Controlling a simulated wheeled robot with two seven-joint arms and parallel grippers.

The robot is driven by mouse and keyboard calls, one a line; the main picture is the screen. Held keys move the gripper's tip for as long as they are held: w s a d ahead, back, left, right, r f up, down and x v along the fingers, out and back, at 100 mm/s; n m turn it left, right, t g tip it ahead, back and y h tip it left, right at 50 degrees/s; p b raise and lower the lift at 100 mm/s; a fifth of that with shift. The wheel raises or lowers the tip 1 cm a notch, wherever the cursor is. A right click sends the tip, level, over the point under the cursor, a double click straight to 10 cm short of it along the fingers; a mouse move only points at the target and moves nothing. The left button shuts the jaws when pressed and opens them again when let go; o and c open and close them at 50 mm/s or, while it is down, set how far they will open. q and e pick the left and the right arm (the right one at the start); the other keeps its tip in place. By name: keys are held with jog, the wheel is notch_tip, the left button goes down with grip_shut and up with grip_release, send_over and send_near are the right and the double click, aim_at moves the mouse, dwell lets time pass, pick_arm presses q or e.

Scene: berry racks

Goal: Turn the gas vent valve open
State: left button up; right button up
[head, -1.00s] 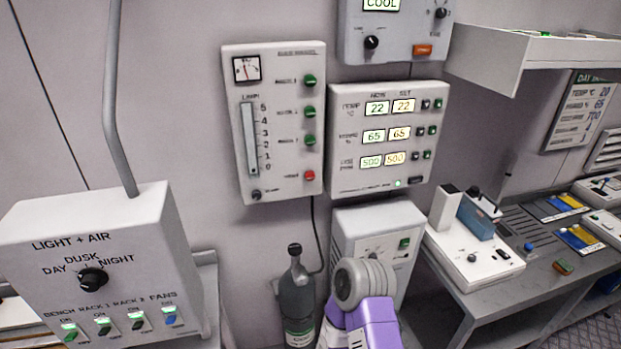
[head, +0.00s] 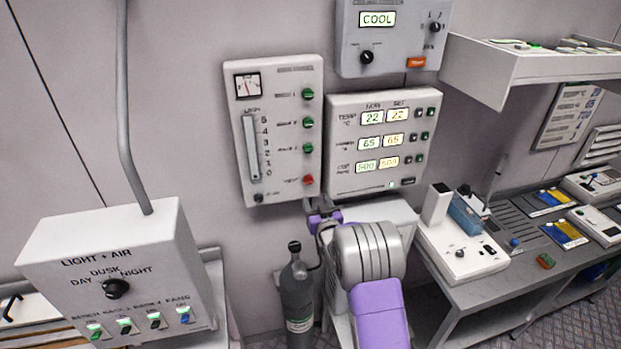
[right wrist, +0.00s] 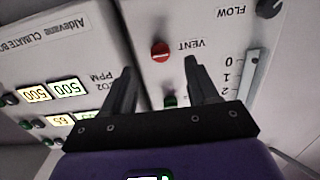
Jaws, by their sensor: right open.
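The gas panel (head: 283,85) is a white wall box with a gauge, a flow column, several green knobs and one red knob. The red vent valve knob (head: 308,180) is at its lower right. In the right wrist view the panel shows upside down, with the red knob (right wrist: 160,50) beside the word VENT. My right gripper (right wrist: 158,66) is open, its two dark fingers either side of the line to the red knob. No contact with the knob shows. In the head view the right gripper (head: 316,207) is just below the knob, partly behind my arm. My left gripper is not in view.
The climate box (head: 384,182) hangs close on the right of the gas panel, with the cooling box (head: 390,60) above. A grey gas bottle (head: 297,300) stands below. The light and air box (head: 150,260) is at left, and a bench (head: 480,278) at right.

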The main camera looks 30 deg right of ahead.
aim_at(309, 182)
jog(key=shift+r+p+x, duration=0.2)
jog(key=shift+p+x, duration=0.05)
jog(key=shift+x, duration=1.05)
jog(key=shift+r+p+x, duration=0.15)
jog(key=shift+p+x, duration=0.15)
jog(key=shift+x, duration=1)
jog(key=shift+r+p+x, duration=0.2)
jog(key=shift+p+x, duration=0.05)
jog(key=shift+x, duration=1.05)
jog(key=shift+d, duration=0.1)
jog(key=shift+c, duration=0.2)
jog(key=c, duration=1)
